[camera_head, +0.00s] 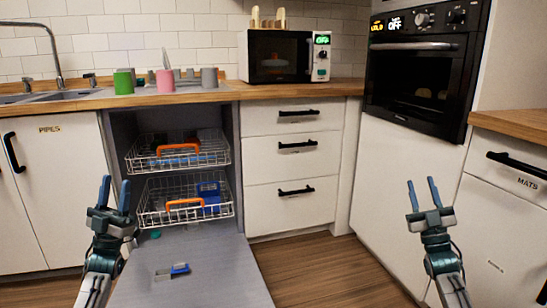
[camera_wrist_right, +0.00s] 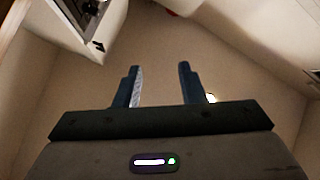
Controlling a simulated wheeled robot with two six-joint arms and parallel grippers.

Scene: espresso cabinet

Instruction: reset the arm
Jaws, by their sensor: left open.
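My left gripper (camera_head: 114,195) is raised at the lower left in the head view, in front of the open dishwasher. Its blue fingers are apart, with nothing between them. My right gripper (camera_head: 423,194) is raised at the lower right, in front of the white panel under the oven. Its fingers are apart and empty. The right wrist view also shows the right gripper (camera_wrist_right: 158,85), with a clear gap between its fingers. Neither gripper touches anything that I can see.
The dishwasher door (camera_head: 215,270) is folded down, with a small blue and grey item (camera_head: 172,270) on it. Two wire racks (camera_head: 185,200) with orange handles are inside. Cups (camera_head: 165,82), a microwave (camera_head: 287,56) and a sink stand along the counter. An oven (camera_head: 424,75) is at right.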

